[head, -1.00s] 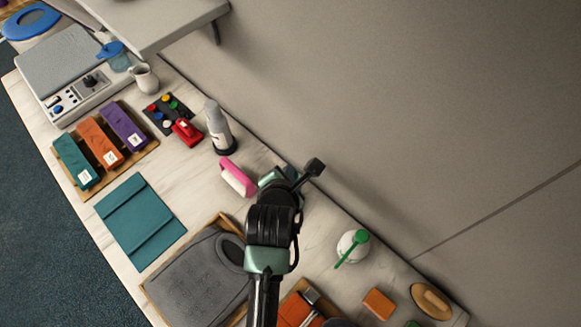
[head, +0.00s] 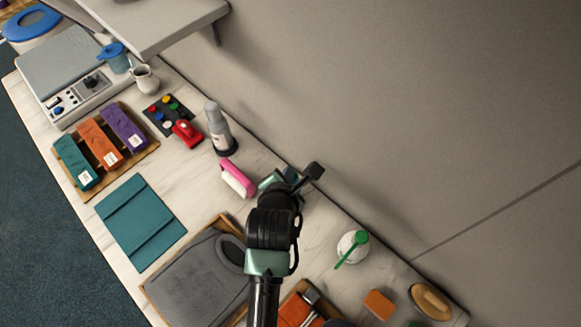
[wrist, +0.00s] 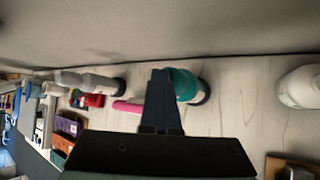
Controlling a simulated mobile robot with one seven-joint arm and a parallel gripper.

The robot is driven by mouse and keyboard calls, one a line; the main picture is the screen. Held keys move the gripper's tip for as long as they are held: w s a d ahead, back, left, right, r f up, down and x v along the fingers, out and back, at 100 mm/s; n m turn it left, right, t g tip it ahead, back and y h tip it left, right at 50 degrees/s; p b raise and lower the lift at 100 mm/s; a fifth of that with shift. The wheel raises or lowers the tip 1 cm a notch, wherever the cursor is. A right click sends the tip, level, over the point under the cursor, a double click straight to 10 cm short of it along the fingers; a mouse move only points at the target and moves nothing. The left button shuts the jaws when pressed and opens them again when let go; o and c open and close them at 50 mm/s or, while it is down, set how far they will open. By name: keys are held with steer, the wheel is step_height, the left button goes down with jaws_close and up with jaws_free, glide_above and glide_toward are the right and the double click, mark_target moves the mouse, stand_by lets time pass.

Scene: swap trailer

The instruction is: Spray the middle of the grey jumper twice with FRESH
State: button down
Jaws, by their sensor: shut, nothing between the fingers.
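The grey jumper (head: 195,280) lies flat on a wooden board at the bottom of the head view, partly hidden by my arm. My gripper (wrist: 160,75) is shut and empty in the wrist view. Its fingers point toward the back of the counter, in front of a teal bottle-like thing (wrist: 186,84), which they partly cover. A grey and white bottle (head: 217,128) stands upright farther left, with a dark base; it also shows in the wrist view (wrist: 90,82). I cannot read FRESH on either one.
A pink-and-white object (head: 237,180) lies close to my wrist. A white round container with a green handle (head: 352,246) stands to the right. A folded teal cloth (head: 140,222) lies left of the jumper. The wall closes off the counter's back; a shelf (head: 160,18) overhangs the far left.

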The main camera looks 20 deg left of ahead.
steer(key=shift+s+f, duration=0.4)
steer(key=shift+f, duration=0.25)
steer(key=r+p, duration=0.6)
steer(key=shift+w+r, duration=0.15)
steer(key=shift+w, duration=0.05)
steer(key=shift+w, duration=0.1)
stand_by(1.9)
